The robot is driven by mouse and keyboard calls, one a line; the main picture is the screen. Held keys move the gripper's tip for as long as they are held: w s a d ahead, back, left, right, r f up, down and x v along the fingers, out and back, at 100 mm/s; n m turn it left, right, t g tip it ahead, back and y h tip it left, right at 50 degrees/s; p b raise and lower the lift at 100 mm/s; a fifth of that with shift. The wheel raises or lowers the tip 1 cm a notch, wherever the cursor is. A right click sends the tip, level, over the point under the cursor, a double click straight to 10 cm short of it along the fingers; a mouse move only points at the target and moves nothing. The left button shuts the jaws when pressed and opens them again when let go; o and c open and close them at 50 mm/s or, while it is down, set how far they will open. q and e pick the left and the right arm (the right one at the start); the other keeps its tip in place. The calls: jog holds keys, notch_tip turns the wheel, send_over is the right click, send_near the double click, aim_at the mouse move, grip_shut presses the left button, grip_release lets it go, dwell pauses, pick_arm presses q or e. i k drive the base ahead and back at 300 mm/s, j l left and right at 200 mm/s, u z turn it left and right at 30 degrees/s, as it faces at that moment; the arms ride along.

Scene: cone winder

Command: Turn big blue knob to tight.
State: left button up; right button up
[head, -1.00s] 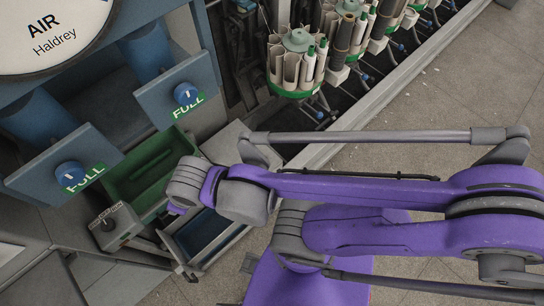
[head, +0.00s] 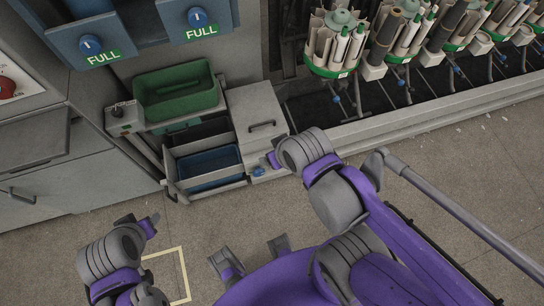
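Two round blue knobs with white marks sit on blue panels at the top left of the head view: the left knob (head: 90,45) and the right knob (head: 197,17). Each has a green FULL label below it. A smaller blue knob (head: 258,172) is low on a grey cabinet. I cannot tell which knob is the big one, and no "tight" marking is readable. My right gripper (head: 268,160) is near the low blue knob in the picture, mostly hidden behind its wrist. My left gripper (head: 146,222) is at the lower left, away from all knobs. Neither visibly touches a knob.
A green bin (head: 177,112) stands above a drawer with a blue tray (head: 207,168). A grey switch box (head: 124,118) is beside the bin. The winder's rail (head: 420,118) runs along the right under several cone holders. The floor (head: 455,180) in front is open.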

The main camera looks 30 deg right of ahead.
aim_at(258, 172)
jog(key=k+l+z, duration=0.4)
jog(key=k+l+u, duration=0.1)
jog(key=u, duration=0.75)
jog(key=l+u, duration=1)
jog(key=k+l+u, duration=0.1)
jog(key=l, duration=0.25)
jog(key=k+l+u, duration=0.15)
jog(key=l, duration=0.15)
jog(key=k+l+u, duration=0.1)
jog(key=l, duration=0.25)
jog(key=k+l, duration=0.15)
jog(key=l, duration=0.25)
jog(key=k+l, duration=0.15)
jog(key=l, duration=0.2)
